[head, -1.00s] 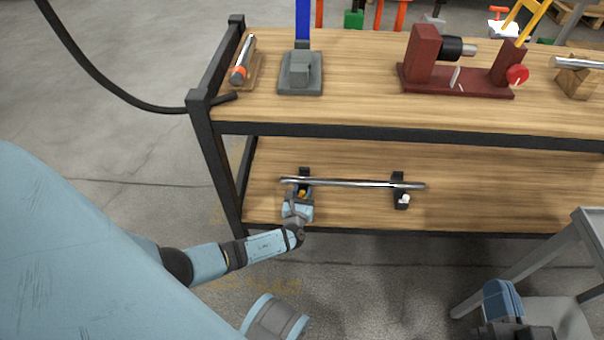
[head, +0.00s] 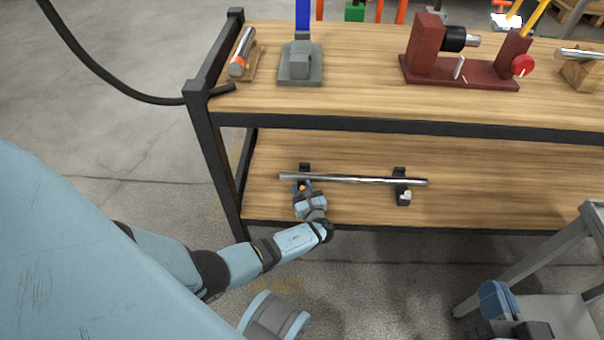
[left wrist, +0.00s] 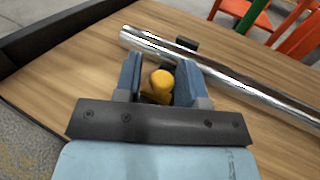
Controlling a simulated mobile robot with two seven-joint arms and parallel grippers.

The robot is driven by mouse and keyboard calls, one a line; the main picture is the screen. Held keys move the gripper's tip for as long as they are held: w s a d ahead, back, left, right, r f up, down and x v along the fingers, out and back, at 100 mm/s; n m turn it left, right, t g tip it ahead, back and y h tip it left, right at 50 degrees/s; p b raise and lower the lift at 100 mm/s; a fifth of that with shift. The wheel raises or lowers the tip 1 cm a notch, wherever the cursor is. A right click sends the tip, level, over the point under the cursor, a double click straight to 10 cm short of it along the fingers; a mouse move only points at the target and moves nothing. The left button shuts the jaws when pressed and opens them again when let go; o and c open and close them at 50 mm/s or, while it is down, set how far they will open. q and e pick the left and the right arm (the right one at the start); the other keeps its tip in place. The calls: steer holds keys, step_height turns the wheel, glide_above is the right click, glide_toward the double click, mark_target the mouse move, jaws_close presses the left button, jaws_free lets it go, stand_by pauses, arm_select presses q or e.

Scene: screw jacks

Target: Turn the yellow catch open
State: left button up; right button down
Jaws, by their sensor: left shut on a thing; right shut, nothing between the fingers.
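The yellow catch (left wrist: 162,85) is between the two blue fingers of my left gripper (left wrist: 159,78), which is shut on it. In the head view the catch is a small yellow-orange spot (head: 302,188) at the left holder on the lower shelf, mostly hidden by my left gripper (head: 304,188). A shiny metal rod (head: 350,181) lies across the left dark holder (head: 305,168) and the right dark holder (head: 404,197). A small white knob (head: 407,195) shows on the right holder. My right gripper (head: 498,300) is shut and empty at the bottom right.
The lower shelf (head: 500,200) is clear to the right of the rod. A dark frame post (head: 212,160) stands left of it. The upper shelf holds a grey block (head: 300,68) and a dark red fixture (head: 425,55). A grey stand (head: 540,250) is near my right gripper.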

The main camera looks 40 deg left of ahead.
arm_select(q)
steer(key=shift+w+d+r, duration=0.1)
steer(key=shift+w+d, duration=0.05)
steer(key=shift+d, duration=0.15)
steer(key=o, duration=0.6)
steer(key=shift+o, duration=0.2)
steer(key=shift+a, duration=0.2)
